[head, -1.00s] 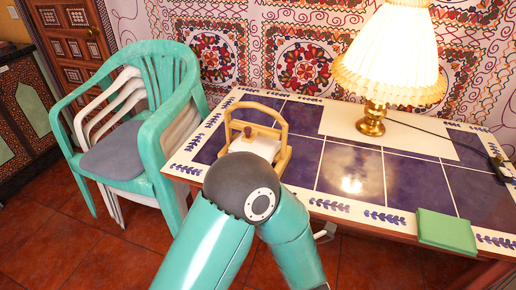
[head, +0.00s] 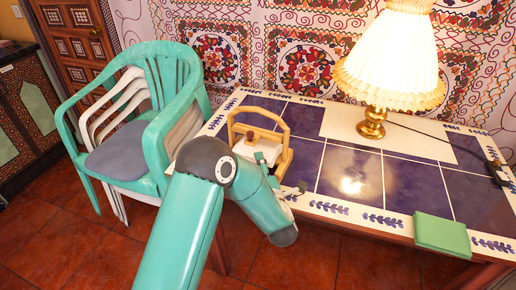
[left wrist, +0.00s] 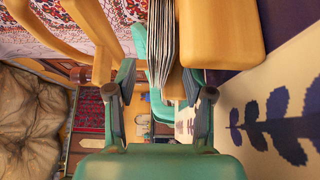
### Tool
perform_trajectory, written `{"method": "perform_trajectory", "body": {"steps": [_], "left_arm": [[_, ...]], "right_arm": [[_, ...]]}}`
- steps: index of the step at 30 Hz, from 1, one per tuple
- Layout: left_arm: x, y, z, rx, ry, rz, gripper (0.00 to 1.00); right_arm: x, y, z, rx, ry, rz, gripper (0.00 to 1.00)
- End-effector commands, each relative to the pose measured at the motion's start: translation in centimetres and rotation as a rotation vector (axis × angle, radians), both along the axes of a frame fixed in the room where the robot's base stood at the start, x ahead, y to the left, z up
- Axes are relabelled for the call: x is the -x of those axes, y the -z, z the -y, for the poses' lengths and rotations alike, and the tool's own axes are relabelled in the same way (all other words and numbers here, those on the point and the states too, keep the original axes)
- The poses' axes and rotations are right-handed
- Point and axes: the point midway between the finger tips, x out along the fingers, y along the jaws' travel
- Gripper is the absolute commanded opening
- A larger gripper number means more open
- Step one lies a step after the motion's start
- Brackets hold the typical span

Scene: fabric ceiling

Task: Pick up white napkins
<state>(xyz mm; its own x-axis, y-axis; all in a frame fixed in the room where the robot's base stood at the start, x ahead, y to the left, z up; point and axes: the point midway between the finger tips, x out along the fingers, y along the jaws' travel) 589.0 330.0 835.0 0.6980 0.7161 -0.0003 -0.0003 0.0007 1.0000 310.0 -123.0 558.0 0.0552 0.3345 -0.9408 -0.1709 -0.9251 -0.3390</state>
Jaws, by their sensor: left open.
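The white napkins (head: 262,149) lie in a wooden holder (head: 287,157) with an arched handle and a dark knob, near the table's left front edge. In the left wrist view the napkins (left wrist: 163,40) show as a layered stack seen edge-on, beside the thick wooden base (left wrist: 222,35) of the holder. My left gripper (left wrist: 158,76) is open, its fingers spread either side of the stack's line. Whether the stack is between the fingertips or just beyond them I cannot tell. In the head view my teal arm hides most of this gripper. My right gripper is not in view.
The tiled table (head: 350,172) bears a lit lamp (head: 392,65) with its cord and a green folded cloth (head: 442,234) at the front right. Stacked plastic chairs (head: 140,125) stand close on the left. The table's middle is clear.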

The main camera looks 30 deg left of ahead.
Motion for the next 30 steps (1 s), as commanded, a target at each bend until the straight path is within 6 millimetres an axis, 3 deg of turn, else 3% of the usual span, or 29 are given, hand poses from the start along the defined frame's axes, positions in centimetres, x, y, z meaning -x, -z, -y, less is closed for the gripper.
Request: {"method": "perform_trajectory", "body": {"steps": [4,11,21,30], "left_arm": [[-1.02,0.01,-0.99,-0.001,0.001,-0.001,0.52],[-1.16,0.05,-1.06,-0.001,0.002,-0.001,0.52],[-1.14,0.07,-1.04,0.000,0.002,-0.001,0.00],[-1.14,0.10,-1.01,0.001,0.002,-0.002,0.00]], "right_arm": [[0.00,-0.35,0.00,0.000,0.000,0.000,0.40],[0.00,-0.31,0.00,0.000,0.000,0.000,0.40],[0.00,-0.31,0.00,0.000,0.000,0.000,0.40],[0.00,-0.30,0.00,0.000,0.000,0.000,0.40]]}}
